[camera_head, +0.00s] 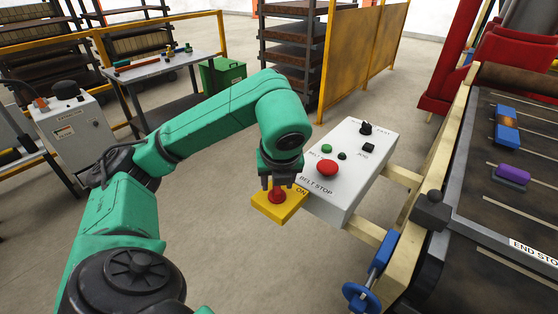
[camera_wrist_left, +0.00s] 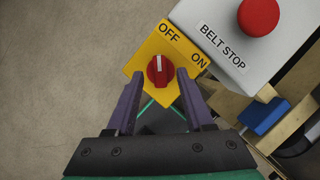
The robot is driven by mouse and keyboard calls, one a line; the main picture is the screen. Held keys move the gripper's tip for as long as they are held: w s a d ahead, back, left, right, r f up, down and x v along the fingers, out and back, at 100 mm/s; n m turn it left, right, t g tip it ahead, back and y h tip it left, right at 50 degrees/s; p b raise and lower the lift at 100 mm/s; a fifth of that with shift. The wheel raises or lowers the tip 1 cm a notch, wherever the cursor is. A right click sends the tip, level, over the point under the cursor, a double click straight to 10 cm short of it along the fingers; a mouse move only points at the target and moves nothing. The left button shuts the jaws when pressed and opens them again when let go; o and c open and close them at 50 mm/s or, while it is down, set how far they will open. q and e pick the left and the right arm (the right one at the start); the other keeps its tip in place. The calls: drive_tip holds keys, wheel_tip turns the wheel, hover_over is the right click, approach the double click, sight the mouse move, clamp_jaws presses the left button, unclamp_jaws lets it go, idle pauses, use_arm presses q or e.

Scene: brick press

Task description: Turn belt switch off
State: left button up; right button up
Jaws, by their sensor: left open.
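The belt switch is a red rotary knob (camera_wrist_left: 159,71) with a white mark, on a yellow plate (camera_wrist_left: 140,62) lettered OFF and ON. In the left wrist view the white mark points straight up, toward OFF. In the head view the yellow plate (camera_head: 268,206) is attached to the near left side of the white control box, with the red knob (camera_head: 277,195) on it. My left gripper (camera_head: 278,183) is above the knob, pointing down. In the left wrist view its open fingers (camera_wrist_left: 160,80) stand on either side of the knob, with gaps visible. My right gripper is not in view.
The white control box (camera_head: 352,190) carries a red BELT STOP button (camera_head: 327,168), a green button (camera_head: 326,149) and black controls. A blue handwheel (camera_head: 361,297) and the conveyor (camera_head: 480,230) are to the right. Open floor (camera_head: 240,265) lies left of the box.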

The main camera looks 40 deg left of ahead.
use_arm(q)
drive_tip(key=p+v, duration=0.9)
drive_tip(key=v, duration=0.3)
drive_tip(key=shift+r, duration=0.3)
